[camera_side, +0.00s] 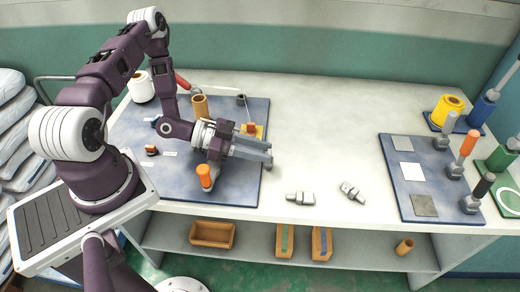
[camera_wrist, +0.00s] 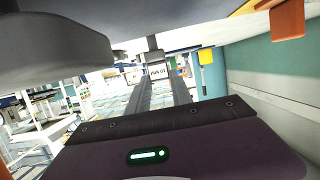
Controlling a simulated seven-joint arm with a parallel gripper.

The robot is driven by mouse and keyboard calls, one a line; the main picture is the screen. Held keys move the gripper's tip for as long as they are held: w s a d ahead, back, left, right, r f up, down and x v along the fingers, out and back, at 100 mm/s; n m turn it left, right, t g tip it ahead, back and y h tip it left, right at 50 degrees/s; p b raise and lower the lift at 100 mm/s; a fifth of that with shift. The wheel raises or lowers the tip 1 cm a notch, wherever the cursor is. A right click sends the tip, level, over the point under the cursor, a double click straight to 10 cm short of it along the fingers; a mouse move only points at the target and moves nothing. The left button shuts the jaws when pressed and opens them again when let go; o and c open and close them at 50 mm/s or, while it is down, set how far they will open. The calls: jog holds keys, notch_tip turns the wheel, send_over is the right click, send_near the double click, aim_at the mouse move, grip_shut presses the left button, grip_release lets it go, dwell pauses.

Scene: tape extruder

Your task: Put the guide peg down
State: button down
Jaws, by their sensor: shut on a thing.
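My gripper (camera_side: 268,156) points right, low over the right edge of the left blue mat, its long grey fingers nearly level. It is shut on the guide peg, which is mostly hidden between the fingers in the side view. In the wrist view the fingers (camera_wrist: 158,75) run away from the camera. A small dark upright piece (camera_wrist: 152,42) and a white label show by their tips; I cannot tell whether these belong to the peg. I cannot see whether the peg touches anything.
An orange-topped piece (camera_side: 204,177) stands close in front of my gripper, another orange piece (camera_side: 250,128) just behind. Two metal fittings (camera_side: 300,198) (camera_side: 352,193) lie on the bare white table (camera_side: 320,120). The right blue mat (camera_side: 405,185) bears sample squares and handled tools.

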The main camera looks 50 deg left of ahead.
jog(key=shift+f, duration=0.15)
jog(key=c, duration=1.1)
grip_release()
jog(key=shift+c, duration=0.2)
